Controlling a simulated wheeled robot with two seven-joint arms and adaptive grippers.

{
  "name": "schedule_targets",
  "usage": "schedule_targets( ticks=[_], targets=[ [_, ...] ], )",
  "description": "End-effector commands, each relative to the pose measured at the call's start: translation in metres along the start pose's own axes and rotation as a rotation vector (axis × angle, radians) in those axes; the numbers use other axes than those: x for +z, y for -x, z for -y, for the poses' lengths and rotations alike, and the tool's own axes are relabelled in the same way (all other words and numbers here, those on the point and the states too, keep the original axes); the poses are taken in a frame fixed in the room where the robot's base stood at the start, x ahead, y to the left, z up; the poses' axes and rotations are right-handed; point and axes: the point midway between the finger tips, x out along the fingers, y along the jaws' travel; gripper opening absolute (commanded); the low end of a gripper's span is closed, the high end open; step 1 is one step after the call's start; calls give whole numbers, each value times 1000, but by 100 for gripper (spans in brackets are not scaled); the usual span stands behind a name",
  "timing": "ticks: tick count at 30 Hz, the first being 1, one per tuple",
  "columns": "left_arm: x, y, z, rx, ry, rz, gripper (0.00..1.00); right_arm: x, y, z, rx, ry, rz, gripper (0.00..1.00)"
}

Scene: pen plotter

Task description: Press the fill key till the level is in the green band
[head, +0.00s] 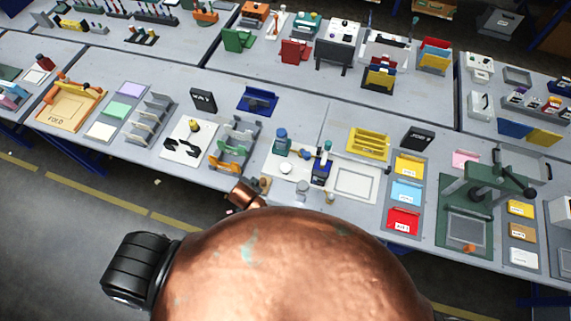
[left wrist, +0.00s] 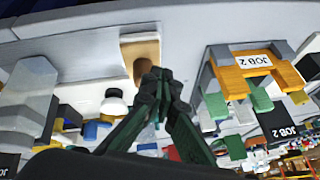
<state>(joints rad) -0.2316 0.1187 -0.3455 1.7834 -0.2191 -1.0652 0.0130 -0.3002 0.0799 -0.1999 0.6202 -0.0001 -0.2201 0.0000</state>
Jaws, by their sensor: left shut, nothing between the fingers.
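My left gripper (left wrist: 160,76) is dark green, shut and empty in the left wrist view. The block may be the fill key, but no label shows. In the head view, a small tan piece (head: 264,182) shows at the plate's front left corner, beside my copper arm. I cannot make out a level or green band. My right gripper is not in view.
An orange JOB 2 holder (left wrist: 240,66) stands close beside the plate. A white round knob (left wrist: 113,104) is near the block. A small jar (head: 302,188) stands near the plate's front edge. Coloured trays (head: 406,192) and a green press (head: 470,200) are to the right.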

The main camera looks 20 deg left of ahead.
Motion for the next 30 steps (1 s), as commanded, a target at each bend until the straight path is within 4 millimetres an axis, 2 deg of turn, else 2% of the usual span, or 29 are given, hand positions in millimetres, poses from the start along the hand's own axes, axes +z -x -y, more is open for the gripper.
schedule_targets(
  ticks=[1, 6, 9, 12, 15, 18, 30],
  targets=[
    [-26, 3, -2, -11, -39, -32, 0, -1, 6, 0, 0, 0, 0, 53],
    [-97, 4, -14, -55, -169, -129, 0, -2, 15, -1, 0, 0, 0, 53],
    [-131, 6, -22, -77, -237, -178, 0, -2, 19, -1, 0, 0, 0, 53],
    [-156, 9, -28, -96, -290, -217, 0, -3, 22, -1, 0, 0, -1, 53],
    [-173, 12, -33, -108, -325, -241, 0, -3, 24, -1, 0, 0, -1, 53],
    [-180, 12, -35, -114, -341, -253, 0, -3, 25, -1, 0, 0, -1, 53],
    [-181, 12, -36, -115, -344, -256, 0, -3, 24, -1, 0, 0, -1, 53]
  ],
)
